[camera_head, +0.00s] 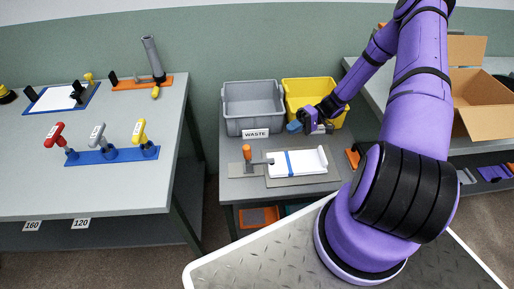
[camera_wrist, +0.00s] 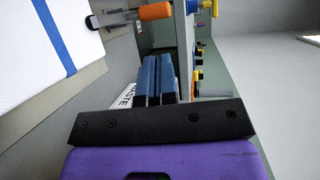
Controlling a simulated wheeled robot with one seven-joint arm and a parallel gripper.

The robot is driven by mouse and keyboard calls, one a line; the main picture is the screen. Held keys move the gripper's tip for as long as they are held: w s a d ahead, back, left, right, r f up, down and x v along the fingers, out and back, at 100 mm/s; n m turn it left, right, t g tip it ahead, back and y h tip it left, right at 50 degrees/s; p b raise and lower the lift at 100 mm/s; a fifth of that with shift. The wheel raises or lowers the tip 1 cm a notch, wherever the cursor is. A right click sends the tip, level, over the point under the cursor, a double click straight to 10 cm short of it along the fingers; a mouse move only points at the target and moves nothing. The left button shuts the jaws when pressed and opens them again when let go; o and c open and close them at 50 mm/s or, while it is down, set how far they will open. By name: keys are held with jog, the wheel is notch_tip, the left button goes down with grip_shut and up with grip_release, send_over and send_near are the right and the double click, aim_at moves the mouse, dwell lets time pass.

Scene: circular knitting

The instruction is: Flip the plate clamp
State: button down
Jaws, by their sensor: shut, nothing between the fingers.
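The plate clamp has an upright orange handle (camera_head: 219,152) and a grey metal base at the left of the middle table. Its short arm with a dark tip reaches right to the edge of the plate. The plate (camera_head: 300,163) is white with a blue stripe and lies on a grey base. In the wrist view the clamp's orange handle (camera_wrist: 156,11) shows at the top, and the plate (camera_wrist: 40,50) fills the upper left. My gripper (camera_head: 294,127) is above and behind the plate, apart from the clamp. Its blue fingers (camera_wrist: 157,80) are shut with nothing between them.
Behind the plate stand a grey bin (camera_head: 252,108) with a WASTE label (camera_head: 256,133) and a yellow bin (camera_head: 318,92). My gripper is in front of the yellow bin. The left table (camera_head: 60,185) holds red, grey and yellow-handled clamps. An open cardboard box (camera_head: 480,108) is at the right.

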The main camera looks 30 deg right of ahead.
notch_tip(320, 180, down, 3)
jog(key=shift+s+a+f+m+t+y, duration=0.15)
jog(key=shift+m+t+y, duration=0.15)
jog(key=shift+t+y, duration=0.4)
jog(key=a, duration=1.3)
jog(key=shift+w+a+f, duration=0.35)
jog(key=shift+w, duration=0.05)
